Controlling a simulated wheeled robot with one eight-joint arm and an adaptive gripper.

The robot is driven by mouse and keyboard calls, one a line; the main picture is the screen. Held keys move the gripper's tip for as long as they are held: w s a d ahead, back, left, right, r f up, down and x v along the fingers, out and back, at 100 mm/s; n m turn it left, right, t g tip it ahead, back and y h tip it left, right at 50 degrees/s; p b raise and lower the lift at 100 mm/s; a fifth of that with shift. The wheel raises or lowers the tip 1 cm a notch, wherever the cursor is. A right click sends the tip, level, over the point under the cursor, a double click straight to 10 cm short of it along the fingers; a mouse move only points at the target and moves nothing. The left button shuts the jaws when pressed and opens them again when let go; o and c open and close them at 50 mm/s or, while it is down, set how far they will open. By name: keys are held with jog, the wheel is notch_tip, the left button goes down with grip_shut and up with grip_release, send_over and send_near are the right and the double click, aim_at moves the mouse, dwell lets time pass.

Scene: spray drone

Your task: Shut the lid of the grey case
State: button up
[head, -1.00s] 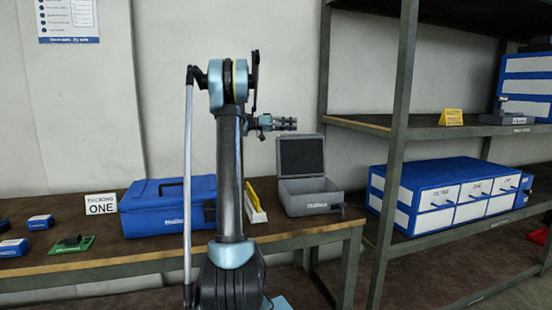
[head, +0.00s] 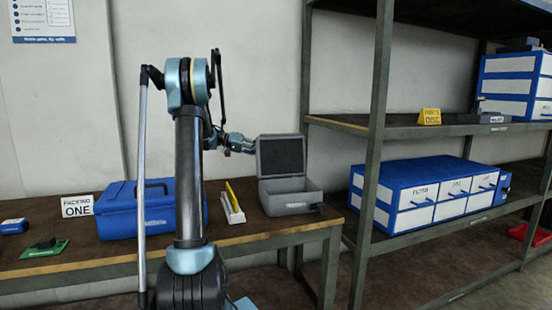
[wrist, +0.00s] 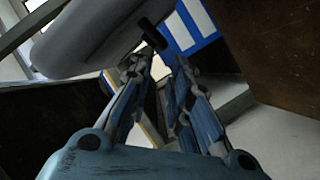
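The grey case (head: 290,203) stands at the right end of the table, with its lid (head: 281,157) open and upright, dark lining facing out. A dark latch shows at the case's front right. My gripper (head: 252,147) is just left of the lid's upper left edge; whether it touches the lid is unclear. In the wrist view my two fingers (wrist: 163,64) are apart with nothing between them. A rounded grey body, likely the case (wrist: 85,40), fills the top left there, with a dark latch beside the fingertips.
A shelf rack (head: 375,130) with blue-and-white drawers (head: 425,193) stands close on the right.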

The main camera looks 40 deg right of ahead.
aim_at(279, 155)
jog(key=x, duration=0.8)
jog(key=shift+s+d+f, duration=0.1)
jog(key=shift+s+d, duration=0.05)
jog(key=shift+d, duration=0.1)
